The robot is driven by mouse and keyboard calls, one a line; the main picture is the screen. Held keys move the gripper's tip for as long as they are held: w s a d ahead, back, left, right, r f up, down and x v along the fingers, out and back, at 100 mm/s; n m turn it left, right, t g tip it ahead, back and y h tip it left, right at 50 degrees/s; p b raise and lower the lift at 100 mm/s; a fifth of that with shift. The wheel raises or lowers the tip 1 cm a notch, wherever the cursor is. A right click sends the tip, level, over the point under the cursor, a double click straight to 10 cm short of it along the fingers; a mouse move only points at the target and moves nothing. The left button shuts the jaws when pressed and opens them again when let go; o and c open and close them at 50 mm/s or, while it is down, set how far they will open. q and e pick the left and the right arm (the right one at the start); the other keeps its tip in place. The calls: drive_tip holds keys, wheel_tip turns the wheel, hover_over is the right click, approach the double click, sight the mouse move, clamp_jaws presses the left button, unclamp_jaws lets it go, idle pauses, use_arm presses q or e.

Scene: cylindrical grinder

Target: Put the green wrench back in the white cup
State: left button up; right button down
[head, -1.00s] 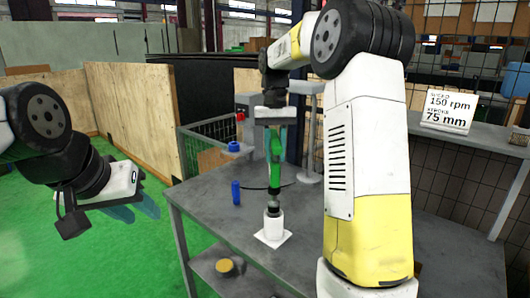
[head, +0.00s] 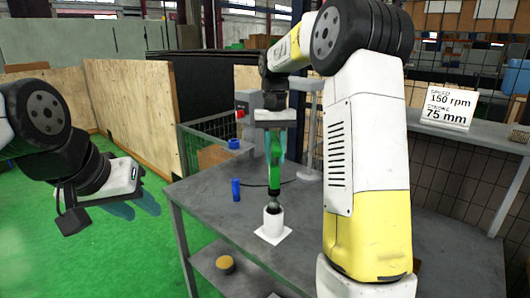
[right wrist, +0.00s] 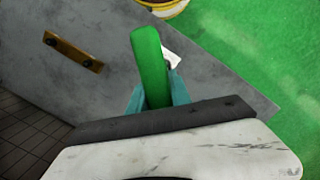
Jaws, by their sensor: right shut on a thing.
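My right gripper (head: 275,150) is shut on the green wrench (head: 274,165) and holds it upright above the table. The wrench's green handle (right wrist: 150,65) also shows between the teal fingers in the right wrist view. Its dark lower end is at the mouth of the white cup (head: 273,224); I cannot tell how far inside it is. The cup stands upright on a white square on the grey table (head: 215,197). My left gripper (head: 133,207) is open and empty, out over the green floor left of the table.
A blue cylinder (head: 236,190) stands on the table left of the cup. A grey machine with a red button (head: 240,114) and a wire basket (head: 207,147) are behind. A sign (head: 447,105) stands on the right shelf. A yellowish round thing (head: 225,264) sits on the lower shelf.

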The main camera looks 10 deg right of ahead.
sight(275, 179)
drive_tip(key=shift+f, duration=4.2)
drive_tip(key=c, duration=1.1)
unclamp_jaws()
drive_tip(key=r, duration=0.5)
drive_tip(key=w+r, duration=0.1)
drive_tip(key=r, duration=0.1)
drive_tip(key=shift+w+d+r, duration=0.1)
drive_tip(key=shift+r, duration=0.25)
